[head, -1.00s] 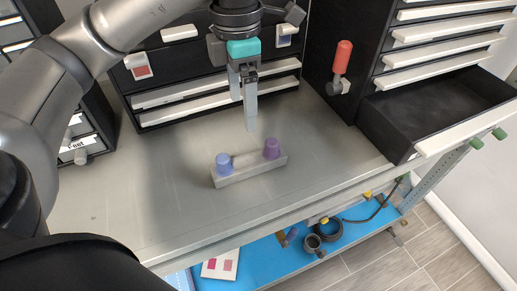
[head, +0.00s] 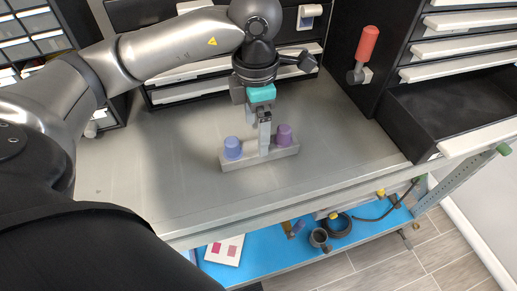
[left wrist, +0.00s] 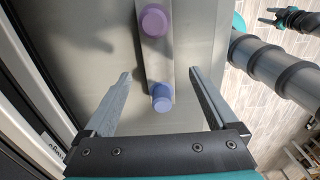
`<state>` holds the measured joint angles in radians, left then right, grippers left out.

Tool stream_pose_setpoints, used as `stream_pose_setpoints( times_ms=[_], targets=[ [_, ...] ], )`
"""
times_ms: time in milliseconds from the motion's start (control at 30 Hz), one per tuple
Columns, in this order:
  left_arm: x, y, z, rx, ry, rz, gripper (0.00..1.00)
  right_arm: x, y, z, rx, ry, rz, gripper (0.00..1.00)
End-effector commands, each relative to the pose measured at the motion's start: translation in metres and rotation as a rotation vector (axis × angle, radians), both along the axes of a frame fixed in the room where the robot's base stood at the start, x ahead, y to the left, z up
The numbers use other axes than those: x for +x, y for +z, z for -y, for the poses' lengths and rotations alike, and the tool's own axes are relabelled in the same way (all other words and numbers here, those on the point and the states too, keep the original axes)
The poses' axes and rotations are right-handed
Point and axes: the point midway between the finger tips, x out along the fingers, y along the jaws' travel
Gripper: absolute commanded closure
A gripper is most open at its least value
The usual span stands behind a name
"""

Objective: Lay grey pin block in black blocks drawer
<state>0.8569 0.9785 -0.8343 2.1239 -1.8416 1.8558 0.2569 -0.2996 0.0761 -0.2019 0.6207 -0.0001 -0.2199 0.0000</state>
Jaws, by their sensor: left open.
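The grey pin block (head: 284,153) is a long bar lying on the grey worktop, with a blue pin (head: 232,148) near one end and a purple pin (head: 284,134) near the other. My left gripper (head: 264,150) points down at the block between the two pins. In the left wrist view its open fingers (left wrist: 160,73) stand on either side of the block (left wrist: 157,66), with visible gaps. An open black drawer (head: 440,112) with a white front is at the right; its visible inside looks empty. I cannot read a label on it.
A black cabinet with white-handled drawers (head: 185,92) stands behind the block. A red-handled tool (head: 367,45) hangs on the right cabinet's side. A blue lower shelf (head: 265,254) holds loose items. The worktop (head: 150,180) left of the block is clear.

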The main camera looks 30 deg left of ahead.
Motion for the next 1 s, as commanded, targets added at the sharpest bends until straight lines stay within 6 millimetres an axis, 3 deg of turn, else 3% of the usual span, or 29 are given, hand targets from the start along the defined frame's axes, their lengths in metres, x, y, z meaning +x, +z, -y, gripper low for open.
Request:
stream_pose_setpoints(
  times_ms=[300, 600, 1000],
  targets=[
    [0.004, -0.044, 0.002, -0.001, -0.001, -0.003, 0.07, 0.001, 0.002, 0.004, -0.005, 0.001, 0.002, 0.5],
    [0.005, -0.049, 0.002, -0.001, -0.001, -0.001, 0.07, 0.001, 0.001, 0.004, -0.005, 0.0, 0.001, 0.5],
    [0.005, -0.049, 0.002, -0.001, -0.001, -0.001, 0.51, 0.0, 0.001, 0.004, -0.006, -0.002, 0.0, 0.5]
  ],
)
